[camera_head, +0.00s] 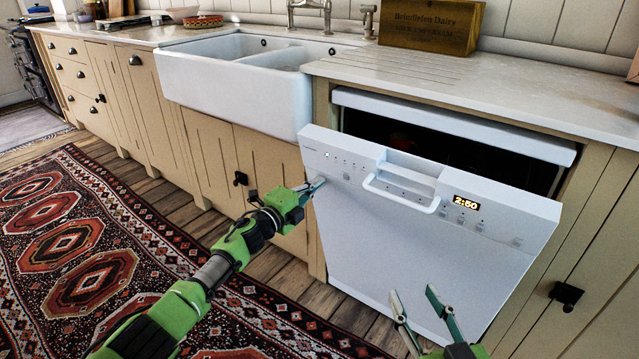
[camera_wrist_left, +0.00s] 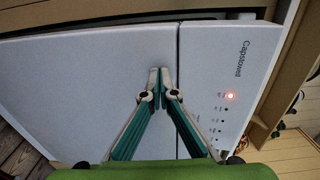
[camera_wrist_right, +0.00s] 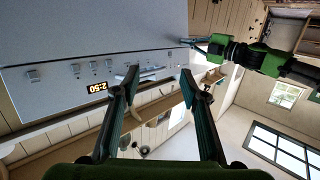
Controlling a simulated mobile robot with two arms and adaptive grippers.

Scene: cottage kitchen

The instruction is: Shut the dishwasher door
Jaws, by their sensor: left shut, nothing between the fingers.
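The white dishwasher door (camera_head: 400,230) is partly open, its top edge tilted out from the cabinet with a dark gap behind it. Its front has a handle (camera_head: 402,198) and a lit display reading 2:50 (camera_head: 466,202). My left gripper (camera_head: 318,184) is shut and empty at the door's upper left edge; whether it touches cannot be told. In the left wrist view its closed tips (camera_wrist_left: 160,72) lie in front of the door's face. My right gripper (camera_head: 413,300) is open and empty in front of the door's lower right; its spread fingers also show in the right wrist view (camera_wrist_right: 158,80).
A stone countertop (camera_head: 480,85) runs above the dishwasher. A white sink (camera_head: 235,85) is to the left, with cream cabinets (camera_head: 215,150) under and beside it. A patterned rug (camera_head: 100,250) covers the floor at left. A wooden box (camera_head: 430,27) stands on the counter.

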